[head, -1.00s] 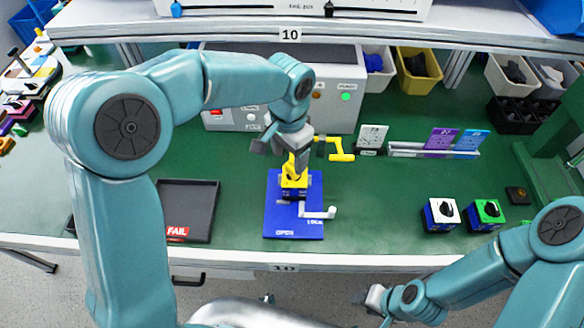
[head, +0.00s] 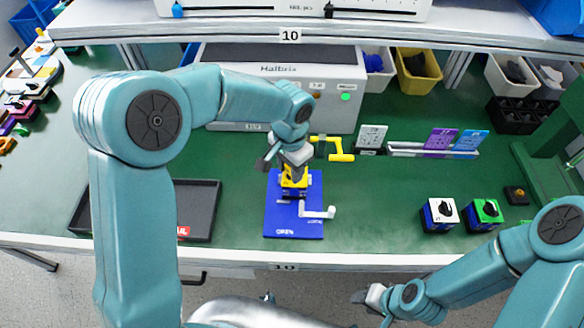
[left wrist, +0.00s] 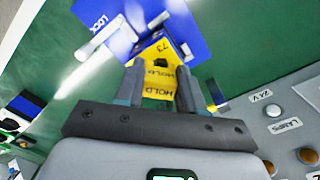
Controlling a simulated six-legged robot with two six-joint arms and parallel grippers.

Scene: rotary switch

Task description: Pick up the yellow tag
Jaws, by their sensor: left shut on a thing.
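The yellow tag (left wrist: 160,72), marked HOLD and 73, is between the fingers of my left gripper (left wrist: 160,90) in the left wrist view. My left gripper is shut on it. In the head view my left gripper (head: 292,166) is over the blue board (head: 280,222), and yellow (head: 294,181) shows just below it. The board carries a white lever (head: 318,212). The gripper hides part of the board's far end. I cannot tell whether the tag is clear of the board. My right gripper (head: 368,298) is low near the front edge, its finger opening unclear.
A yellow crank (head: 338,150) stands just right of my left gripper. A grey control box (head: 290,85) stands behind. A black tray (head: 198,212) lies left. A rack of cards (head: 430,152) and two switch boxes (head: 440,214) (head: 486,214) are right. Green table is free between.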

